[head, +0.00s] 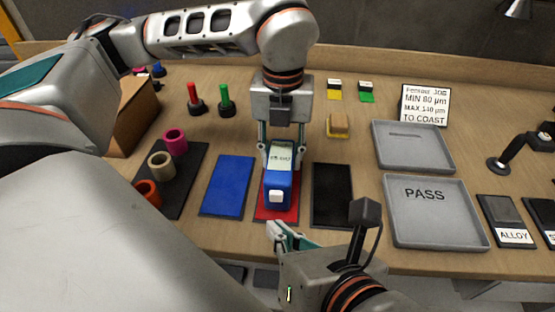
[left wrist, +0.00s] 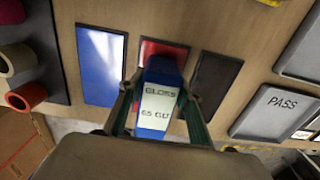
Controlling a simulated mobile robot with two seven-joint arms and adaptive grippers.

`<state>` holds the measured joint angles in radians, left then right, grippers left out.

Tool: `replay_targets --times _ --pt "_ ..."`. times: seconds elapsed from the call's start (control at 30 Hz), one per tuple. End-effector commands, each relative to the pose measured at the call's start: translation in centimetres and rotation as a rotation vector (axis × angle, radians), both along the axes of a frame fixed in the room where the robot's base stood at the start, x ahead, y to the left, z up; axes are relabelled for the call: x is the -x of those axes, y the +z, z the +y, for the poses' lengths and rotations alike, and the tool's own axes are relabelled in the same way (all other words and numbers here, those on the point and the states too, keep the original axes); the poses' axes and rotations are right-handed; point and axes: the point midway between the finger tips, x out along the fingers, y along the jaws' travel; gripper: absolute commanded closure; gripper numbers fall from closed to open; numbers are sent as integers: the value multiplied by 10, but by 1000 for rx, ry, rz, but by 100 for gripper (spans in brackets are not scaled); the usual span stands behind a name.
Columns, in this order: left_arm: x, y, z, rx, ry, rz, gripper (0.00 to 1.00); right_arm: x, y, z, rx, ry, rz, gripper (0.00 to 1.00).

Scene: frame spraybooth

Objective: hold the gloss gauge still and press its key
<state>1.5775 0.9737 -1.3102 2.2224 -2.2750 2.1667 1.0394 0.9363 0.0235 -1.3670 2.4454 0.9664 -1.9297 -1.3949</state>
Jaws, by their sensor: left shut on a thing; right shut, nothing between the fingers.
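The gloss gauge (head: 270,186) is a blue block with a pale display (head: 280,157) and a white key (head: 276,197) on its near face. It is at the red panel (head: 262,214) in the middle of the bench. My left gripper (head: 281,150) reaches down from above and is shut on the gauge, one finger on each side. In the left wrist view the gauge (left wrist: 163,68) sits between the fingers, and its display reads GLOSS and 65 GU. My right gripper (head: 277,233) is shut and empty, just in front of the gauge and apart from it, near the bench's front edge.
A blue panel (head: 228,184) and a black panel (head: 332,195) flank the red one. Grey trays, one marked PASS (head: 430,222), lie to the right. Coloured rings (head: 160,165) on a dark mat and a cardboard box (head: 132,112) are at the left.

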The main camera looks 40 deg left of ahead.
Motion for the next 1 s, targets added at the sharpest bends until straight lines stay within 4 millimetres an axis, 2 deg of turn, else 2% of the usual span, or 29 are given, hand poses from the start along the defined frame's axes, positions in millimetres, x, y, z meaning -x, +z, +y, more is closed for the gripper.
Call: replay_targets --times 0.03,0.1,0.43,0.57,1.0 --pt "1 -2 0 0 -1 4 61 0 0 0 0 -1 1 100" --pt "1 -2 0 0 -1 4 46 0 0 0 0 -1 1 100" --pt "0 0 0 0 0 1 46 0 0 0 0 0 0 100" --pt "0 9 0 -1 0 -1 46 0 0 0 0 0 0 100" --pt "0 92 0 0 0 -2 46 0 0 0 0 0 0 100"
